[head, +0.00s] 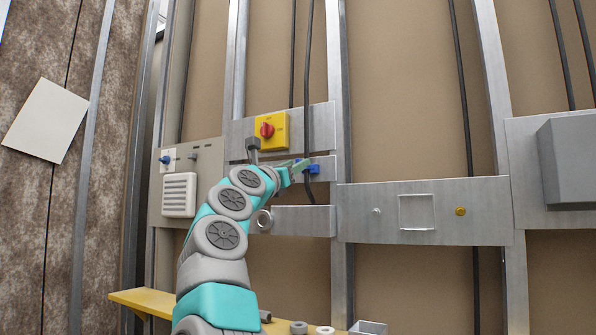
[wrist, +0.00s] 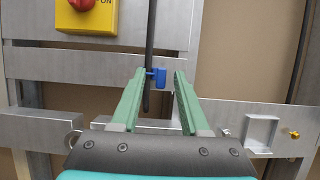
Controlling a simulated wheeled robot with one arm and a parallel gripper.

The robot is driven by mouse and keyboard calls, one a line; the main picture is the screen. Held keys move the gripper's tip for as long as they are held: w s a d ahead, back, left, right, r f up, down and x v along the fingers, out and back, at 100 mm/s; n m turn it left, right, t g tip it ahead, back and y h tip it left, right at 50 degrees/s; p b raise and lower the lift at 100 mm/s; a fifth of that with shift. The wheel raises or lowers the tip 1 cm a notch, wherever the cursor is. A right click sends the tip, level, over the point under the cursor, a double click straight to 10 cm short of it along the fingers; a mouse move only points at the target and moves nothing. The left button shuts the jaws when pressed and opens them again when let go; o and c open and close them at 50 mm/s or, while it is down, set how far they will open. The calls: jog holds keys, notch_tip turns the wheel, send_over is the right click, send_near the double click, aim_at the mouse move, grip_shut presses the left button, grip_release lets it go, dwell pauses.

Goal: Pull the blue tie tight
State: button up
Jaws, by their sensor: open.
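In the head view the tie (head: 313,169) shows just right of my gripper (head: 300,166), partly hidden by the fingers. The cable (head: 308,90) hangs down through it, its lower end loose below.
A yellow switch box with a red knob (head: 267,130) is above my gripper. A metal ring (head: 262,221) sticks out below left. A panel with a square frame (head: 417,212) and a brass knob (head: 460,211) is to the right. A yellow shelf (head: 140,300) is below.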

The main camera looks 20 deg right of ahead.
jog(key=shift+b+v, duration=1.65)
jog(key=shift+v, duration=1.15)
